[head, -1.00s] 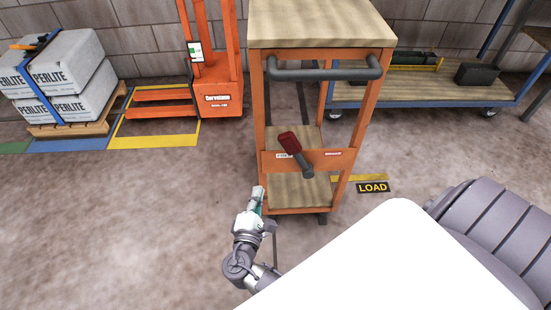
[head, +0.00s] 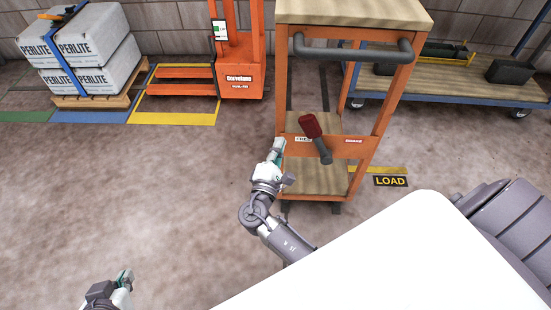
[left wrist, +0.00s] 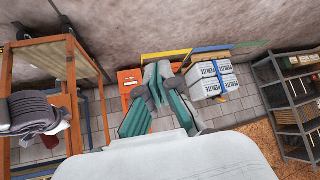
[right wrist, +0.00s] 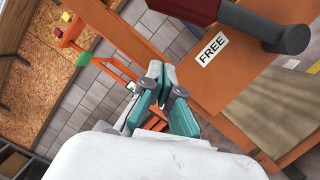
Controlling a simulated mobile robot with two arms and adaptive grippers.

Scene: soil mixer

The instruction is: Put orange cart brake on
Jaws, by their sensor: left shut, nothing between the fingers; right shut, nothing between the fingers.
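The orange cart (head: 378,120) has wooden shelves and a dark push handle (head: 350,52). On its orange crossbar (head: 350,152) is a brake lever with a red grip (head: 311,126) and dark grey stem (head: 324,152). The grip tilts up and left, near the FREE label (right wrist: 211,48); a second, reddish label (head: 354,140) is at the right. My right gripper (head: 279,146) is shut and empty, left of the lever, by the crossbar's left end; contact is unclear. The right wrist view shows it (right wrist: 160,72) below the red grip. My left gripper (head: 125,276) is shut and empty, low over open floor.
An orange stacker (head: 240,75) and a pallet of perlite bags (head: 85,50) stand at the back left. A blue-framed flatbed cart (head: 450,92) is behind at right. A LOAD floor sign (head: 391,181) lies right of the cart. The floor at left is clear.

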